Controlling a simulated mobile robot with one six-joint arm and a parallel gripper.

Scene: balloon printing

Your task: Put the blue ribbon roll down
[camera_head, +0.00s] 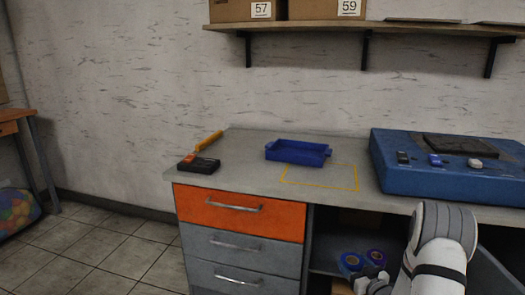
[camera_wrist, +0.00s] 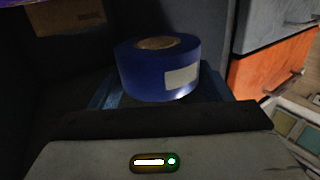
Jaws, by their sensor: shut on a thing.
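The blue ribbon roll (camera_wrist: 155,75) has a brown core and a white label on its side. In the wrist view it sits upright at the front of my gripper (camera_wrist: 160,100), which is shut on it; the fingertips are mostly hidden. In the head view the blue roll (camera_head: 351,262) is low, in front of the open cabinet space under the counter, at the end of my gripper (camera_head: 368,277). A purple roll (camera_head: 376,256) is close to its right. I cannot tell whether the blue roll touches a surface.
The grey counter (camera_head: 235,155) holds a blue tray (camera_head: 297,152), a yellow outlined rectangle (camera_head: 320,188), a dark device (camera_head: 199,165) and a large blue machine (camera_head: 440,175). Orange and grey drawers (camera_head: 240,210) flank the open space on the left. A cardboard box (camera_head: 342,286) is below.

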